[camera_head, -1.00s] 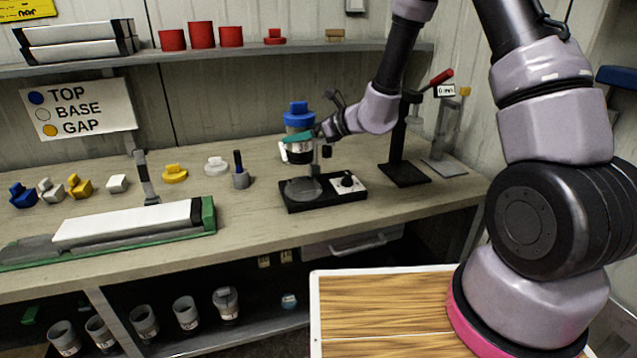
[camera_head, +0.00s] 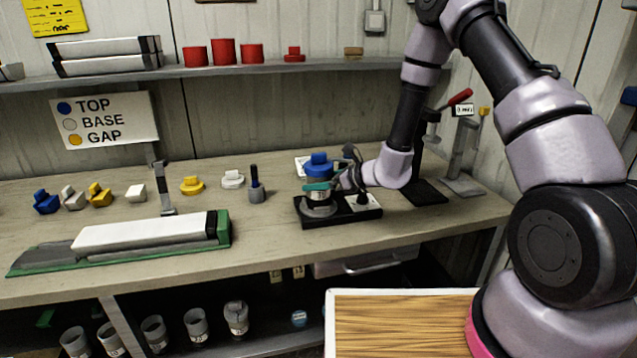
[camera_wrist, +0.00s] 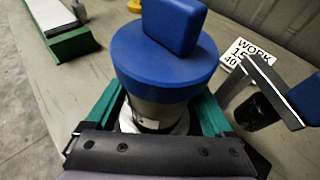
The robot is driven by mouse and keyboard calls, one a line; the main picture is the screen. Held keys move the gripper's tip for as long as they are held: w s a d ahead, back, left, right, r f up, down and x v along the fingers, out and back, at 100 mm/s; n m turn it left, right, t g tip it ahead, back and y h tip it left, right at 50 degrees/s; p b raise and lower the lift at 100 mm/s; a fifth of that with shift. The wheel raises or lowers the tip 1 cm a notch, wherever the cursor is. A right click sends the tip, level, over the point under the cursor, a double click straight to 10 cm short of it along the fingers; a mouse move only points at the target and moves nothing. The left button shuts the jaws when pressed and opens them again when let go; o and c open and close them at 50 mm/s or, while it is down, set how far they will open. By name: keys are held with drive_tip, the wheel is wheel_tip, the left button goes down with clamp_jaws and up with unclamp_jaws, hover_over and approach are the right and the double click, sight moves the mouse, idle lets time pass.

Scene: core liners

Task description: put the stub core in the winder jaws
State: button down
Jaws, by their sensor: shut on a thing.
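The stub core, a short pale cylinder with a blue cap, shows in the head view (camera_head: 318,197) and in the wrist view (camera_wrist: 158,111). My gripper (camera_head: 318,187) is shut around its body, with teal fingers on both sides in the wrist view (camera_wrist: 155,118). The core is upright over the round grey plate of a black-based device (camera_head: 318,220), which appears to be the winder. I cannot tell whether the core's lower end touches the plate. The winder jaws are mostly hidden by the core and gripper.
A black knob (camera_head: 363,198) sits on the device's right half. A press stand (camera_head: 425,185) stands to the right. A grey post (camera_head: 256,190) and coloured plugs are to the left. A long green-edged tray (camera_head: 225,228) lies at the front left.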

drive_tip(key=shift+f, duration=0.1)
unclamp_jaws()
